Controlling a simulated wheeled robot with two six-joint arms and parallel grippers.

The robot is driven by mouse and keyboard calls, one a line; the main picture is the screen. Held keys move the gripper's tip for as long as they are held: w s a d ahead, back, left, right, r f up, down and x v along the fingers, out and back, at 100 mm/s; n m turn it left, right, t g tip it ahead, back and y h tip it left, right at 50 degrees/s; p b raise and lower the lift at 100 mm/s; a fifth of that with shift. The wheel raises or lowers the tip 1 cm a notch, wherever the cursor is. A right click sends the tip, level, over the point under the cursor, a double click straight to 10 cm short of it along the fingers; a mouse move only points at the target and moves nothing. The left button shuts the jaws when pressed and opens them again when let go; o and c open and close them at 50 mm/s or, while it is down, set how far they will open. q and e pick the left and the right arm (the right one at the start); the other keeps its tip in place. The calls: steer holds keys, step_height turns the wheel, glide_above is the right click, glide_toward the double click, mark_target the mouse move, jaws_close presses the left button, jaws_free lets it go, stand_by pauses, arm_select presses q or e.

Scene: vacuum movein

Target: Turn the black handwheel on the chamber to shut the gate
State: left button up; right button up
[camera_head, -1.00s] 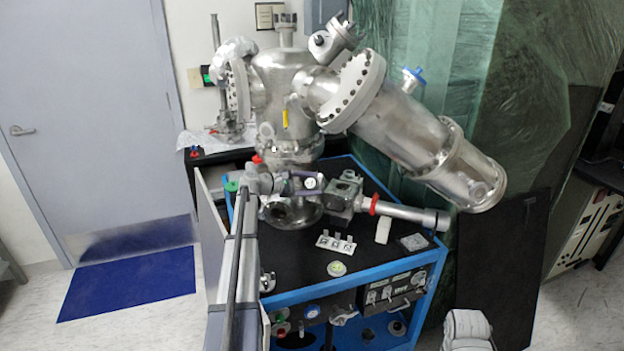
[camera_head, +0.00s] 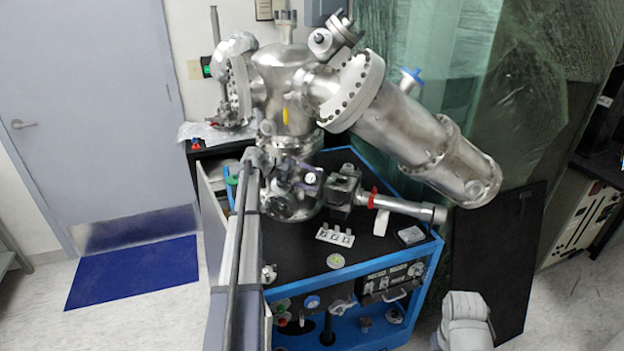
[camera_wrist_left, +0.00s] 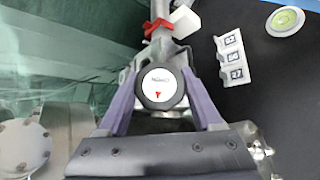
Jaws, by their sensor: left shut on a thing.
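The black handwheel (camera_wrist_left: 162,104) shows in the left wrist view as a dark round knob with a white face and a small red mark. The purple fingers of my left gripper (camera_wrist_left: 161,92) stand on either side of it and are shut on its rim. In the head view the handwheel (camera_head: 311,178) is small, low on the front of the steel chamber (camera_head: 285,85). My left gripper (camera_head: 304,183) is at it there, its fingers partly lost among the metal parts. The gate inside the chamber is hidden.
The chamber stands on a black-topped, blue-framed cart (camera_head: 300,256). A dark valve block (camera_head: 343,190) and a steel tube with a red ring (camera_head: 408,208) lie right of the wheel. A white three-part holder (camera_head: 335,236) and a green-white disc (camera_head: 335,261) are in front.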

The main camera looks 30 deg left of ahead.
mark_target(309, 177)
arm_select(q)
steer(key=o, duration=1.4)
steer(key=p+v, duration=0.3)
steer(key=v, duration=0.4)
steer(key=shift+r+p, duration=0.15)
steer(key=shift+p, duration=0.2)
steer(key=shift+s+a, duration=0.2)
steer(key=shift+s, duration=0.05)
steer(key=shift+c, duration=0.2)
